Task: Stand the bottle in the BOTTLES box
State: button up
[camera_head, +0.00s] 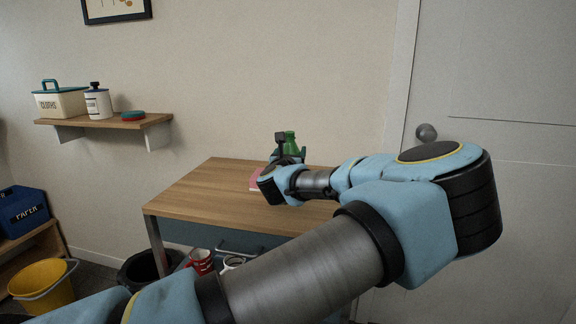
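A green bottle (291,142) shows upright over the far part of the wooden table. My arm hides its lower part, so I cannot tell whether it stands on the table. My gripper (287,153) is right at the bottle, with dark finger parts in front of it and beside it. Whether the fingers are open or closed on the bottle is too small and covered to tell. I see no box marked BOTTLES in this view.
The table (205,197) has clear top at left; a pink item (256,179) lies near my gripper. Mugs (201,261) sit below. A blue PAPER box (22,212), yellow bucket (44,287) and dark bin (140,272) are left. A wall shelf (100,123) holds a CLOTHS box (60,103).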

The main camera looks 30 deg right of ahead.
jog(key=shift+f, duration=1.95)
jog(key=shift+f, duration=0.15)
jog(key=o, duration=1.5)
